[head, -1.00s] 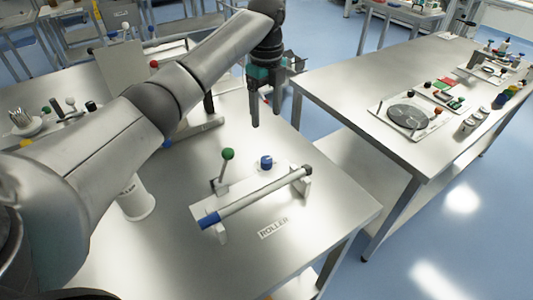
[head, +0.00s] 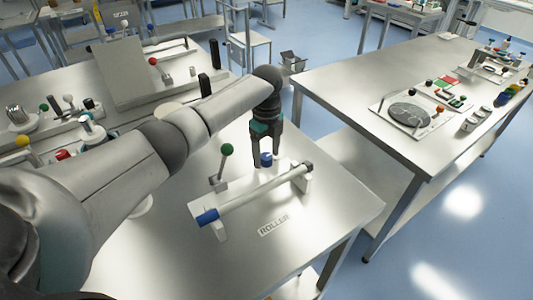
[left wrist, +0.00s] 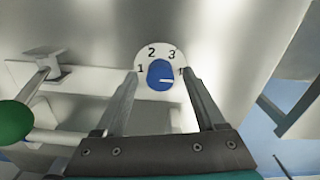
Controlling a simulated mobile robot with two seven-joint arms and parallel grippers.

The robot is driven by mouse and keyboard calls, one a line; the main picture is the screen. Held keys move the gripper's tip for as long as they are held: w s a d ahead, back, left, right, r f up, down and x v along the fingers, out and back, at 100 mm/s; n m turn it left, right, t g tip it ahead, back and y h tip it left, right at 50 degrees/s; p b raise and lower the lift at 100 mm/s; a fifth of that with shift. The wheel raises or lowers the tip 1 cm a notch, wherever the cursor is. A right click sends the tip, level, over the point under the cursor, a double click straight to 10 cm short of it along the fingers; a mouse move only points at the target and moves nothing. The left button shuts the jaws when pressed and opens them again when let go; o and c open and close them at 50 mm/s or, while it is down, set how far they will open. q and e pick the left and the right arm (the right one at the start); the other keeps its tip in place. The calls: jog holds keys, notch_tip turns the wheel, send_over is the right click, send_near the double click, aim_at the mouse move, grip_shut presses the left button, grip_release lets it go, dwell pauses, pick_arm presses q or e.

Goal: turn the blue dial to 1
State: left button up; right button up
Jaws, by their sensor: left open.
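The blue dial (head: 266,159) sits at the back of the roller unit on the near table. In the left wrist view the dial (left wrist: 160,72) is on a white disc with the numbers 1, 2 and 3 legible. A further mark at the right is partly covered by a finger. A pale line on the dial's face runs roughly sideways, toward the right. My left gripper (head: 267,162) is open, pointing down over the dial, with one finger on each side. The wrist view shows gaps between the fingers (left wrist: 160,78) and the dial. My right gripper is not in view.
A lever with a green ball (head: 227,149) stands left of the dial. The white roller (head: 258,192) with a blue end lies in front, above a ROLLER label (head: 274,225). More fixtures stand on the table's left. A second table (head: 350,80) is at right.

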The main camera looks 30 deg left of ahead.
pick_arm(q)
jog(key=shift+c, duration=0.4)
grip_shut()
